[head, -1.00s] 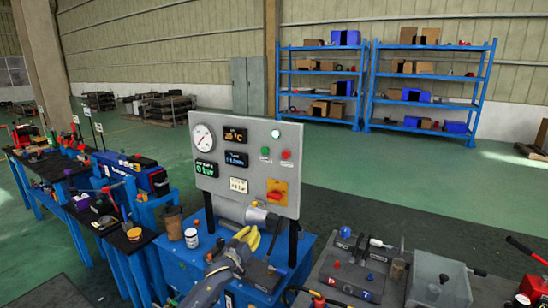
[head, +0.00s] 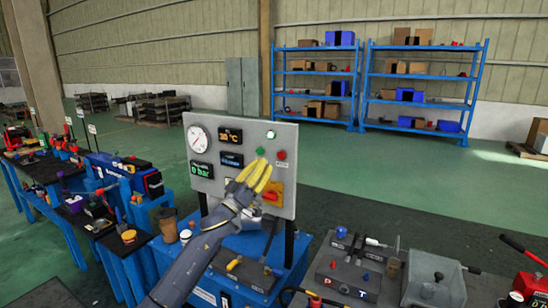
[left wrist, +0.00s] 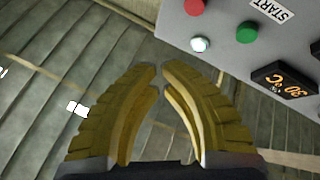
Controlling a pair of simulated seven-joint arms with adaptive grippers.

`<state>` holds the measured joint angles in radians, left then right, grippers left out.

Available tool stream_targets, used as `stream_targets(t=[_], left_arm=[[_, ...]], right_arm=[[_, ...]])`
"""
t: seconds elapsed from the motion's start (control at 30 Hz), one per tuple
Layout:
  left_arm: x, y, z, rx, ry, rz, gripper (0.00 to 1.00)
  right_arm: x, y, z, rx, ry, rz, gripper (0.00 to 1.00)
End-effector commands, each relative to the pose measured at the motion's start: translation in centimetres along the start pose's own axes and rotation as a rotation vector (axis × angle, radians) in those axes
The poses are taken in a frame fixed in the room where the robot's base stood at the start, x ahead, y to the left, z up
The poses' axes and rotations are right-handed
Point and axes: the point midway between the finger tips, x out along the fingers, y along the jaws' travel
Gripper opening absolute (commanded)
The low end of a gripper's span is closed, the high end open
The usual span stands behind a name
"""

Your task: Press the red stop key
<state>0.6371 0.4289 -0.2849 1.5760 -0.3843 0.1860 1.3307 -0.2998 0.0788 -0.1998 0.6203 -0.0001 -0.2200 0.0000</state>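The red stop key (head: 281,155) sits on the upper right of the grey control panel (head: 231,120), right of the green key (head: 260,151). In the left wrist view the red key (left wrist: 195,6) is at the top edge, cut off, with the green key (left wrist: 246,32) to its right. My left gripper (head: 264,164) is in front of the panel, its yellow fingertips just below the two keys in the picture. Its fingers (left wrist: 159,70) are empty and nearly meet at the tips. Contact with the panel does not show. My right gripper is not in view.
A round white lamp (head: 271,134) is lit above the keys. A gauge (head: 198,139) and displays (head: 230,136) fill the panel's left. Benches stand on both sides.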

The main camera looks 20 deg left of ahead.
Motion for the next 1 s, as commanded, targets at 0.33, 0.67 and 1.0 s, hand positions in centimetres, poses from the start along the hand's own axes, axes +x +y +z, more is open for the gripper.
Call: stream_targets(t=[0.33,0.67,1.0], left_arm=[[0.5,0.9,-0.4,-0.004,0.006,0.021,0.0],[0.9,0.6,-0.2,-0.003,0.007,0.021,0.0],[3.8,-0.8,1.3,-0.005,0.007,0.02,0.0]], right_arm=[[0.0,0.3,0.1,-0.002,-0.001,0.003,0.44],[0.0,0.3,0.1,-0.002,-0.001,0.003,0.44],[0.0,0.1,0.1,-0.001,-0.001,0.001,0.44]])
